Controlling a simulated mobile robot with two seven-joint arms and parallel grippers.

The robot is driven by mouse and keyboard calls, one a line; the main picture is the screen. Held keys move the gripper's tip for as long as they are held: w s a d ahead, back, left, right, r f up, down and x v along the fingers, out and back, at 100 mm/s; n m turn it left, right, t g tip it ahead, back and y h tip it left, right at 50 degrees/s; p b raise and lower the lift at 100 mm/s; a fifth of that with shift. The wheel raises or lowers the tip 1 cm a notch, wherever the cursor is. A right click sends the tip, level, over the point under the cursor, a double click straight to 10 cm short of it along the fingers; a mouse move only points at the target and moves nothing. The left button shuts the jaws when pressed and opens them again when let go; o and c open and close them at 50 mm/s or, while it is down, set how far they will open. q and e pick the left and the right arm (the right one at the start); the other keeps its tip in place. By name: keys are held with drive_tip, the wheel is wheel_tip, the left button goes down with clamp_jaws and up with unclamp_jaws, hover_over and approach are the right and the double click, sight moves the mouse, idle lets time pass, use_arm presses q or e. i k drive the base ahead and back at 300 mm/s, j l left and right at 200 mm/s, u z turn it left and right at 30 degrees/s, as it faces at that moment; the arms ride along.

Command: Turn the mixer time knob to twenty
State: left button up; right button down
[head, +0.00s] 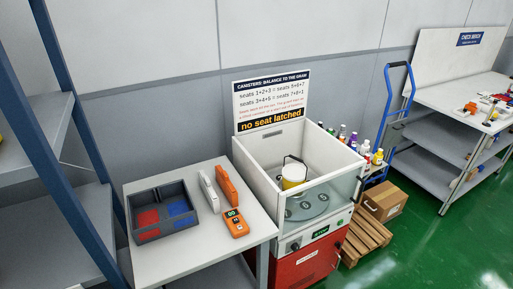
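The mixer (247,160) stands in the middle of the head view, a white open-topped box with a clear front on a red base (310,265). Its front panel has a small green-lit display (320,232) and a dark round control (295,246), which looks like a knob, to the left of the display. The dial marks and the knob's setting are too small to read. Inside, a yellow and white canister (294,173) with a dark handle stands by a grey round plate (307,206) with numbered seats. Neither of my grippers is in view.
A table (190,262) left of the mixer holds a divided tray (131,215) with red and blue parts and an orange handheld device (235,224). Green floor is clear at the right front.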

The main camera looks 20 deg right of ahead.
sight(295, 246)
drive_tip(key=z, duration=1)
